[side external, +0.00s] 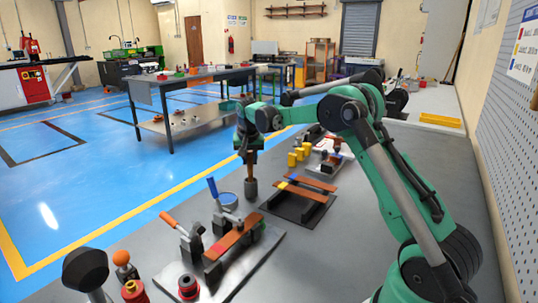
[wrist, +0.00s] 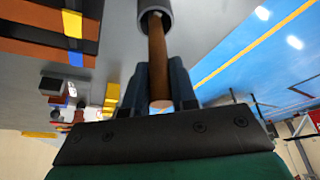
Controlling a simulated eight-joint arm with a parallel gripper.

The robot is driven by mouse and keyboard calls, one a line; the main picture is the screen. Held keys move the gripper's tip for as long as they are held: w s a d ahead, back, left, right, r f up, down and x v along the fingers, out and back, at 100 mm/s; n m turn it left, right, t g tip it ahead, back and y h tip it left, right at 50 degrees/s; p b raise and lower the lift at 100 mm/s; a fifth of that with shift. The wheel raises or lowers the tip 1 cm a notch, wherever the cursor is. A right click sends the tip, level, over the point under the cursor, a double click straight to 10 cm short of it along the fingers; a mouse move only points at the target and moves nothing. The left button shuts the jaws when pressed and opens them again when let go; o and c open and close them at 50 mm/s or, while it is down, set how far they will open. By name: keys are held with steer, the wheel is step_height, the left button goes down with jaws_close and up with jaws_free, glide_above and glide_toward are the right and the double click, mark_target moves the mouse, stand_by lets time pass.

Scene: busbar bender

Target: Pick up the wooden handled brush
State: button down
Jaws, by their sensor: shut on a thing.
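The wooden handled brush shows in the side external view, with a brown handle (side external: 251,170) upright and a dark grey round head (side external: 251,189) at its lower end. My gripper (side external: 250,155) is above it and shut on the upper part of the handle. In the wrist view the brown handle (wrist: 157,45) sits between the two dark fingers of my gripper (wrist: 159,78), and the grey head (wrist: 154,9) is cut off by the top edge. I cannot tell whether the head touches the bench.
Yellow blocks (side external: 296,157) stand behind that. The right side of the grey bench (side external: 385,215) has free room.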

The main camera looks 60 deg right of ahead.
step_height(320, 180, up, 9)
steer(key=shift+a+r, duration=0.1)
steer(key=w+a, duration=0.3)
steer(key=a, duration=0.5)
step_height(320, 180, down, 7)
steer(key=shift+s+d+r, duration=0.2)
steer(key=shift+s, duration=0.05)
stand_by(0.4)
steer(key=shift+f, duration=0.6)
stand_by(1.7)
step_height(320, 180, up, 7)
stand_by(0.7)
stand_by(0.5)
